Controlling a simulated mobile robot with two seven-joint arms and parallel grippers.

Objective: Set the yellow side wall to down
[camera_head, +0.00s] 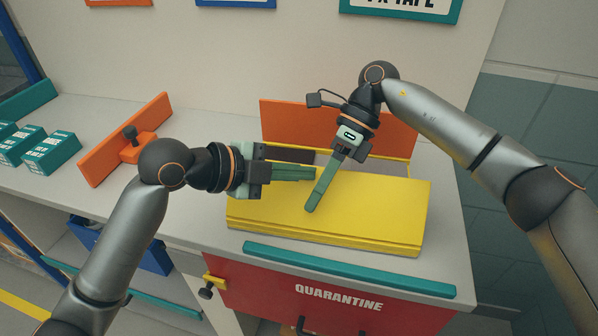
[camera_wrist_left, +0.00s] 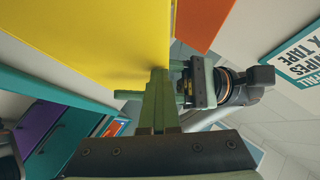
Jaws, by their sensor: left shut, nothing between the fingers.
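The yellow side wall (camera_head: 375,210) is a broad panel lying nearly flat, low over the worktop, in the head view. It also shows in the left wrist view (camera_wrist_left: 110,35). My left gripper (camera_head: 314,173) is shut and empty, at the panel's far edge. Its fingers (camera_wrist_left: 160,85) stand beside the yellow surface in the left wrist view. My right gripper (camera_head: 311,208) points down with its green fingertips over the yellow panel; they look close together, but I cannot tell whether they are open or touch the panel.
An orange wall (camera_head: 285,120) stands upright behind the yellow panel. A teal strip (camera_head: 345,269) runs along the front edge above the red quarantine drawer (camera_head: 250,285).

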